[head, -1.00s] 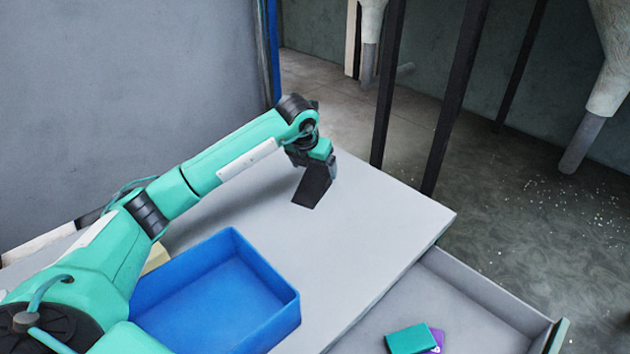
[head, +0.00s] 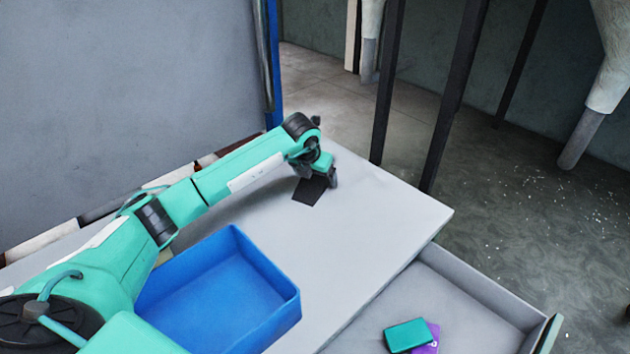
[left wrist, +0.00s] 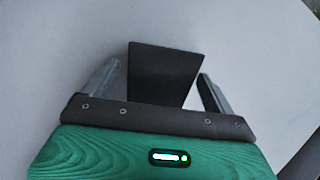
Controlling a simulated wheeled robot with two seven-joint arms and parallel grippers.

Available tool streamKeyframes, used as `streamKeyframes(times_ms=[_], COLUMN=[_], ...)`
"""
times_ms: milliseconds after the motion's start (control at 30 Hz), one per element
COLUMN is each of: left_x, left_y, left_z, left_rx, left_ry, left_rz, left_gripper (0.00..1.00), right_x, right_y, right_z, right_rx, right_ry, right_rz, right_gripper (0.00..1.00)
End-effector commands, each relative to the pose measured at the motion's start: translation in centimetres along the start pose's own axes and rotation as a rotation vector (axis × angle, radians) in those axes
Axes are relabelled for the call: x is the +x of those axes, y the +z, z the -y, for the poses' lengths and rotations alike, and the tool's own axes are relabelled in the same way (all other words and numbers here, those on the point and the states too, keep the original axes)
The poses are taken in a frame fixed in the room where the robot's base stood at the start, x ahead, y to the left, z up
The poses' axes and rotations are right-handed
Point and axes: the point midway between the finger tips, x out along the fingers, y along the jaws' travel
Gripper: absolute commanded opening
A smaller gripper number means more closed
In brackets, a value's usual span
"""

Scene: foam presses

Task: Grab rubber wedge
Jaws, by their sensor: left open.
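The rubber wedge (head: 309,191) is a dark, nearly black block on the far part of the grey table. In the left wrist view the wedge (left wrist: 162,74) shows between the two fingers, with a visible gap on each side. My left gripper (head: 322,178) is low over the wedge, open, and hides part of it in the head view. In the left wrist view the open left gripper (left wrist: 159,80) has one finger on each side of the wedge. My right gripper is not in view.
A blue open bin (head: 264,262) stands on the table (head: 385,212), nearer and beside my left arm. An open grey drawer (head: 470,300) at the lower right holds a teal box (head: 407,336) and a purple item (head: 431,341). The table right of the wedge is clear.

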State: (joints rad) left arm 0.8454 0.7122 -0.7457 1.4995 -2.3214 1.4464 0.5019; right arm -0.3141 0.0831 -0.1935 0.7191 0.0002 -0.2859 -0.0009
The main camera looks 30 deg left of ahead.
Motion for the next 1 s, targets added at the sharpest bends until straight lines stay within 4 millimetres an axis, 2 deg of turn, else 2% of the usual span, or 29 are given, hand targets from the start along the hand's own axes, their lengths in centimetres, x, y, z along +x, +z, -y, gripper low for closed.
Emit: streamKeyframes(times_ms=[600, 867, 900, 1000], left_x=[0.37, 0.38, 0.32, 0.33], left_y=[-0.15, -0.16, -0.11, -0.12], left_z=[-0.01, 0.0, 0.0, 0.0], left_rx=[0.0, 0.0, 0.0, 0.0], left_ry=[0.0, 0.0, 0.0, 0.0], left_rz=[0.0, 0.0, 0.001, 0.001], left_gripper=[0.89, 0.38, 0.34, 0.34], right_x=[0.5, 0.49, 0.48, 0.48], right_y=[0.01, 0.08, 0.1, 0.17], right_z=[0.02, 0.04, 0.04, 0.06], right_rx=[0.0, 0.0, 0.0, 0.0], right_ry=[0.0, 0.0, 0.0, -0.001], right_rz=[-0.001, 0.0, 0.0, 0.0], right_gripper=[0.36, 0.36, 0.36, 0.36])
